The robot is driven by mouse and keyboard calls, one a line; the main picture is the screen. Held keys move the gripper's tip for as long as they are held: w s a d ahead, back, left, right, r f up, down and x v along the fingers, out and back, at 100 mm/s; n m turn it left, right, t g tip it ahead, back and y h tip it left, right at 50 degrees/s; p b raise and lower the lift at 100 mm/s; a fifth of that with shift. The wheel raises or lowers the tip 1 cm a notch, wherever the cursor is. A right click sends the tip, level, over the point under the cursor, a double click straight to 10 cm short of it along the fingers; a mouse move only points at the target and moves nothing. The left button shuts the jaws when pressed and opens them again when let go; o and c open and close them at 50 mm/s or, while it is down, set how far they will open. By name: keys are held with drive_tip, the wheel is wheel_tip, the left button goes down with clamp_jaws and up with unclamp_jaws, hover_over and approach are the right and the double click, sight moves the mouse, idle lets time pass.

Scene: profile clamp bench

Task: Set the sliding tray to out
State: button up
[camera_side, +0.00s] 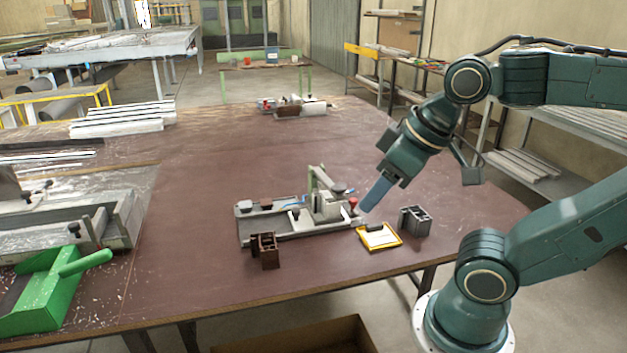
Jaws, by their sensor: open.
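A grey profile clamp fixture (281,229) with a long flat base stands on the brown table. It carries metal blocks, a green upright lever and a red knob (353,202). I cannot tell which part of it, if any, is the sliding tray, or how far that is out. My gripper (372,198) points down and left, just right of the red knob and above the table. It looks empty and apart from the fixture. The gap between its fingers is hard to see from this side.
A yellow-edged board with a white sheet (379,237) lies in front of the fixture. A grey profile piece (414,221) stands right of it, a dark brown one (265,250) at the front left. A green dustpan (48,290) lies far left.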

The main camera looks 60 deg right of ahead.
idle(0.4)
drive_tip(key=m+g, duration=0.6)
drive_tip(key=m, duration=1.2)
hover_over(296, 210)
wheel_tip(296, 210, down, 10)
drive_tip(key=shift+r, duration=0.15)
wheel_tip(296, 210, down, 14)
drive_tip(key=shift+r, duration=0.1)
